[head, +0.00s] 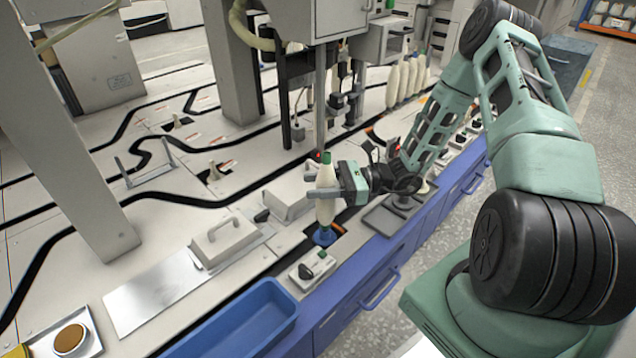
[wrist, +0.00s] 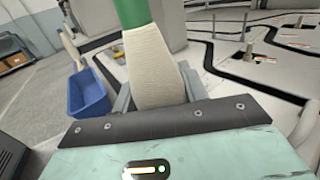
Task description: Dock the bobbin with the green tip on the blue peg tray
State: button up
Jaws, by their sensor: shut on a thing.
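The bobbin (head: 326,212), cream yarn with a green tip, stands about upright in my gripper (head: 326,192). The gripper is shut around its middle from the right. In the wrist view, the bobbin (wrist: 158,70) rises between the fingers and its green tip runs out of the top of the picture. The small round blue peg tray (head: 323,238) is directly below the bobbin's lower end in the head view. The peg is hidden, and I cannot tell whether the bobbin touches the tray.
An open blue bin (head: 240,318) stands at the front, left of the tray. A small box with a black knob (head: 314,268) is just in front of the tray. Grey handled covers (head: 218,240) lie to the left. Several other bobbins (head: 405,80) hang at the back.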

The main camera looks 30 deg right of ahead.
jog(key=shift+f+b, duration=0.3)
jog(key=shift+f, duration=0.3)
dwell(0.4)
jog(key=o, duration=0.7)
jog(key=shift+o, duration=0.2)
jog(key=p+v, duration=0.2)
jog(key=v, duration=0.9)
jog(key=shift+p, duration=0.35)
